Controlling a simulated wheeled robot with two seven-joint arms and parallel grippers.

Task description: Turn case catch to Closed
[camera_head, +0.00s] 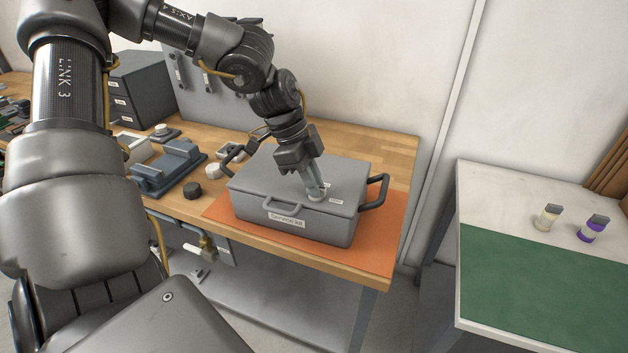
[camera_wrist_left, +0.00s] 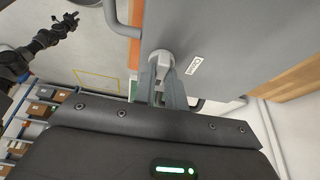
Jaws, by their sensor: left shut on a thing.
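The grey case (camera_head: 290,195) sits shut on an orange mat (camera_head: 378,240) on the wooden workbench. Its front label seems to read "Service kit". The case catch (camera_head: 318,196) is a small pale knob on the lid, beside two small white labels that are too small to read. My left gripper (camera_head: 315,188) reaches down from above and is shut on the catch. In the left wrist view its fingers (camera_wrist_left: 163,80) sit either side of the catch (camera_wrist_left: 160,58), with one white label (camera_wrist_left: 194,65) to the right. My right gripper (camera_wrist_left: 68,22) seems to show at the upper left there, small and dark.
Black handles (camera_head: 374,192) stick out at the case's ends. A blue-grey fixture (camera_head: 168,168), a dark knob (camera_head: 192,190) and small parts lie left of the case. A side table with a green mat (camera_head: 545,280) holds two small jars (camera_head: 547,218) at the right.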

